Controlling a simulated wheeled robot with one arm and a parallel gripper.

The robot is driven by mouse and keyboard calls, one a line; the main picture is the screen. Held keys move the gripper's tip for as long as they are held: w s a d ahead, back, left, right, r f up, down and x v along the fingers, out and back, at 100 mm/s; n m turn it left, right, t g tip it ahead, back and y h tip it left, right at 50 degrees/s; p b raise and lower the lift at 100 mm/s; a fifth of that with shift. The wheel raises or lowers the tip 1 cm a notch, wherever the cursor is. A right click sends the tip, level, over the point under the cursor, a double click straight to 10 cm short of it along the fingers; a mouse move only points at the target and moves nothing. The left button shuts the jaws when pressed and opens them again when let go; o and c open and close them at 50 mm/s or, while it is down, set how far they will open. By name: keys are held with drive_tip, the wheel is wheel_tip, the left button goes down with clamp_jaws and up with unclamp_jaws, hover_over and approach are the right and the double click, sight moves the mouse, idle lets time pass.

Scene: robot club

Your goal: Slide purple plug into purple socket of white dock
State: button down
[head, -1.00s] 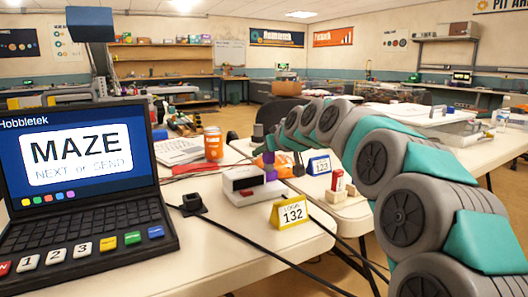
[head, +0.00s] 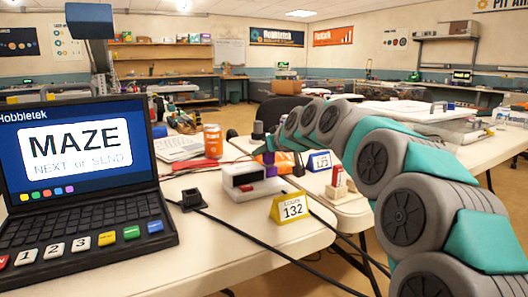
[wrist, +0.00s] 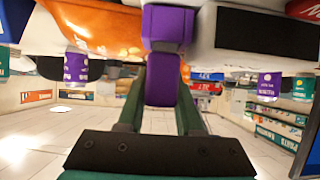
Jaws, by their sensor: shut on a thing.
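The white dock (head: 240,193) sits on the near table, with a dark panel on its front. Its purple socket (head: 271,171) is at its right end. The purple plug (head: 268,158) is just above the socket in the head view. In the wrist view the purple plug (wrist: 161,82) is between the green fingers of my gripper (wrist: 163,90), which is shut on it. A wider purple block is directly beyond it, beside the dock (wrist: 205,30). I cannot tell whether plug and socket touch, or how well they line up.
A laptop (head: 80,160) stands at left, with a small black block (head: 192,199) beside it. A yellow 132 sign (head: 291,208) stands in front of the dock. An orange cup (head: 213,141) is behind it, and a blue sign (head: 319,161) is to the right. Cables cross the table.

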drive_tip(key=shift+c, duration=0.5)
unclamp_jaws()
drive_tip(key=shift+r, duration=0.1)
idle(0.3)
wheel_tip(320, 180, up, 7)
drive_tip(key=p, duration=0.2)
drive_tip(key=shift+p, duration=0.4)
idle(0.5)
idle(0.5)
